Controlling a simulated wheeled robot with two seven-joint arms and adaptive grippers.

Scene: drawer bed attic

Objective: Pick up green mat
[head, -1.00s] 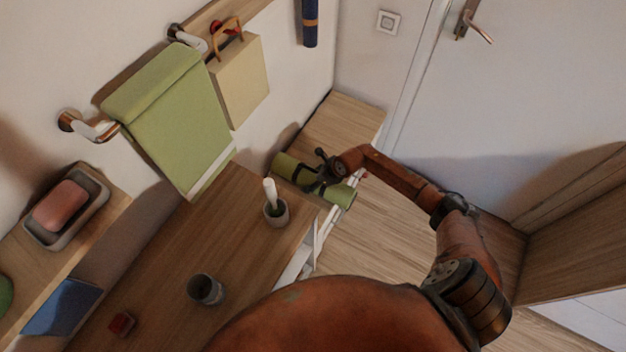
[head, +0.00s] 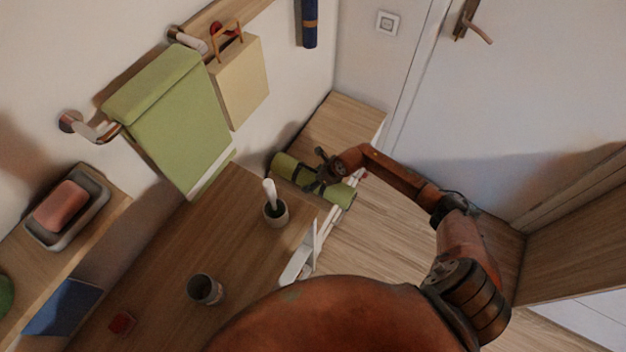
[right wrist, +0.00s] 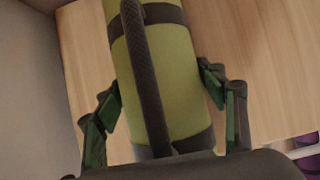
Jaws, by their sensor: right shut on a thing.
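The green mat (head: 339,194) is a rolled green cylinder with dark straps. It lies on the low wooden surface in the corner beyond the desk. My right gripper (head: 324,175) is at the middle of the roll. In the right wrist view the mat (right wrist: 160,75) runs between the two fingers of my right gripper (right wrist: 165,108), with a dark carrying strap along it. The gripper is shut on the mat, though gaps show beside the roll in that view. My left gripper is not in view.
A desk (head: 240,235) holds a cup with a brush (head: 276,211) and a grey cup (head: 205,289). A green towel (head: 175,120) and a beige bag (head: 240,80) hang on the wall. A door (head: 530,110) stands at the right, with clear floor before it.

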